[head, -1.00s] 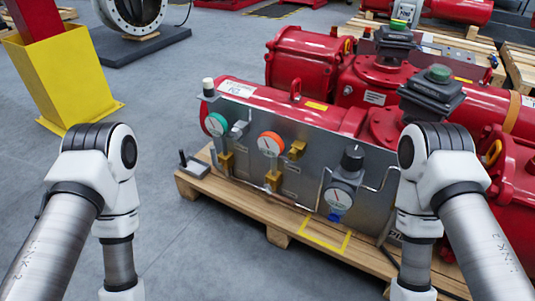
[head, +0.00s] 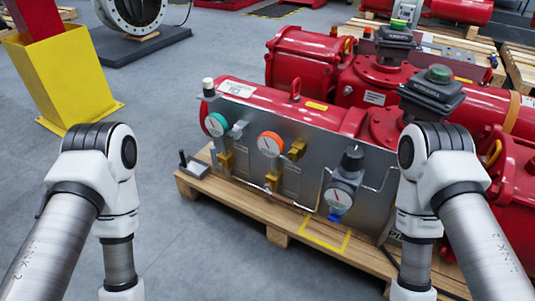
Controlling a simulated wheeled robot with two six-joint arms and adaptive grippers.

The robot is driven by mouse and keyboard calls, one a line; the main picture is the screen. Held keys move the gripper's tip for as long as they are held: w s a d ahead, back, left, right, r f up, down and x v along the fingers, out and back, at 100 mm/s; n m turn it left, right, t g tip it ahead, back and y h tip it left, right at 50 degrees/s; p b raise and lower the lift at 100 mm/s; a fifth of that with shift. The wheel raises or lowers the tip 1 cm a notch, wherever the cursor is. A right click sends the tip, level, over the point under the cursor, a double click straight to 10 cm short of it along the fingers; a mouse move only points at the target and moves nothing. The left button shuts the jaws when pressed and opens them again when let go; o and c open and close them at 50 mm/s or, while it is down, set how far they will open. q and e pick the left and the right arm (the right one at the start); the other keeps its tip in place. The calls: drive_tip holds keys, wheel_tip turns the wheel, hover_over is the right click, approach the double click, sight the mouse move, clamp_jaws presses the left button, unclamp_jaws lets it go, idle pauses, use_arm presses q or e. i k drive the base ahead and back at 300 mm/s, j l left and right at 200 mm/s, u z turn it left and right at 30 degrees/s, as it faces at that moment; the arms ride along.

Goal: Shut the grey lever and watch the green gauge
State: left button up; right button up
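The green gauge (head: 215,124) has a green rim and a white face. It sits at the left end of the grey panel (head: 318,165) on the red valve actuator (head: 330,118). A small grey lever-like part (head: 238,130) is just right of the gauge; its position, open or shut, is too small to tell. My two arms come in from the lower left and lower right, in front of the pallet. Their forearms point down, and both grippers are below the picture. Neither arm touches the panel.
An orange-rimmed gauge (head: 270,144) and a white gauge (head: 338,200) share the panel. The actuator stands on a wooden pallet (head: 255,212) with a small black-handled block (head: 194,166) at its left corner. A yellow post base (head: 65,80) stands left. Floor in front is clear.

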sight(212, 149)
drive_tip(key=i+j+z, duration=0.7)
drive_tip(key=j+z, duration=0.15)
